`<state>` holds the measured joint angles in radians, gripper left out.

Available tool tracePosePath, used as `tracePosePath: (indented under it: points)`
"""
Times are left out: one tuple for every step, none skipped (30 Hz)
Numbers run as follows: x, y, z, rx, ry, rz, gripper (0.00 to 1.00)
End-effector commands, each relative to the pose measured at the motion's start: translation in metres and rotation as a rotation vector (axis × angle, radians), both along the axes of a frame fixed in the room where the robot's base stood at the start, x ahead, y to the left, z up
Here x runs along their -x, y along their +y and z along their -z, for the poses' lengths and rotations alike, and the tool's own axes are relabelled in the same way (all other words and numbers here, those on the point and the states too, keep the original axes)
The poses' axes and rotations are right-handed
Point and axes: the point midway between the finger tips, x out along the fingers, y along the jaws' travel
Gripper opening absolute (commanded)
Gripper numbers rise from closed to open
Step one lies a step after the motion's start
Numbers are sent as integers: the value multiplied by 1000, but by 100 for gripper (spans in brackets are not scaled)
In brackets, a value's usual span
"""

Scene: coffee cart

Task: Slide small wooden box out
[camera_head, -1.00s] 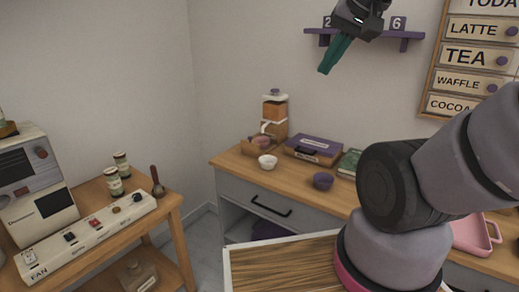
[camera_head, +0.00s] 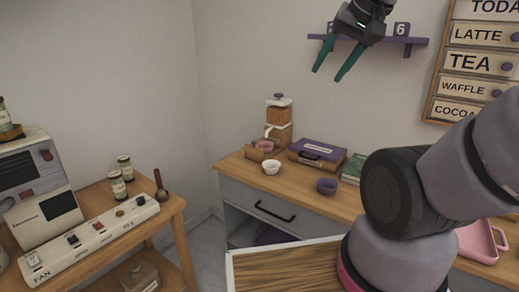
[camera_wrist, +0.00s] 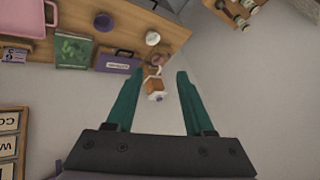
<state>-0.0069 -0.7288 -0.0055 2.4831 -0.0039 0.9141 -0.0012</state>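The small wooden box (camera_head: 256,154) stands at the back left of the counter, against the orange and white canister stack (camera_head: 279,117). A pinkish round item shows in it. My gripper (camera_head: 328,74) is high above the counter in front of the wall shelf. Its two green fingers are apart with nothing between them, and they also show open in the wrist view (camera_wrist: 158,73).
On the counter (camera_head: 236,164), a white bowl (camera_head: 271,168), a purple bowl (camera_head: 327,187), a purple case (camera_head: 317,152) and a green book (camera_head: 353,167) stand right of the box. The purple wall shelf (camera_head: 415,41) is close behind my gripper.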

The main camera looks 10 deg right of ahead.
Motion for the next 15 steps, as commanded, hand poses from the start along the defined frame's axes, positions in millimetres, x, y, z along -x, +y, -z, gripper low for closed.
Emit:
tracePosePath:
  points:
    - [-9,1,-1,0,9,-7,59]
    - [-17,1,-2,-1,14,-11,59]
    - [-28,1,-4,0,22,-17,59]
    - [-39,2,-5,0,28,-23,59]
    - [-50,2,-6,2,35,-31,59]
    - [-66,3,-6,4,43,-39,59]
    - [-80,4,-6,6,50,-45,59]
    - [-93,5,-5,9,55,-50,59]
    - [-110,7,-3,14,65,-58,59]
    - [-123,9,-1,19,71,-64,59]
    - [-137,10,2,24,76,-69,59]
    - [-154,12,6,30,84,-77,59]
    - [-167,14,10,37,90,-82,59]
    - [-181,16,15,43,96,-88,59]
    - [-198,19,22,54,104,-95,59]
